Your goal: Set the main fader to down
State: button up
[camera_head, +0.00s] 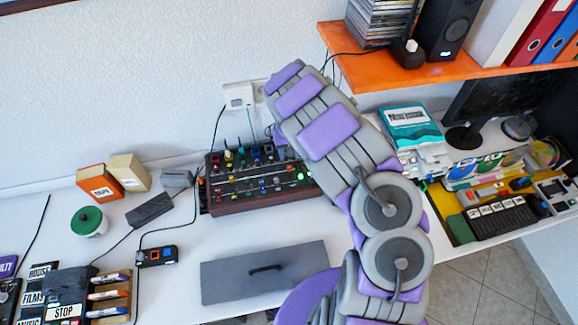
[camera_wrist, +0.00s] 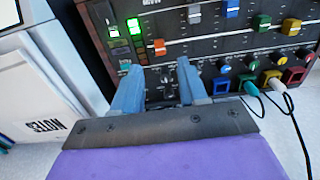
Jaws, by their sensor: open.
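The mixing console (camera_head: 225,200) is a dark panel with a reddish-brown case, standing on the desk against the wall, partly hidden by my arm. I cannot read which is the main fader. My gripper (camera_wrist: 158,72) is open and empty, its two blue-grey fingers over the panel's near edge, below the orange cap. Contact with the panel cannot be told.
Two green lights (camera_wrist: 117,30) glow beside the orange cap. Coloured plugs and cables (camera_wrist: 253,88) stick out at the right.

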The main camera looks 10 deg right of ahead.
aim_at(289, 168)
notch_tip(289, 168, down, 8)
jog(key=shift+f+b, duration=0.1)
jog(key=shift+b, duration=0.5)
jog(key=shift+c, duration=0.4)
grip_shut()
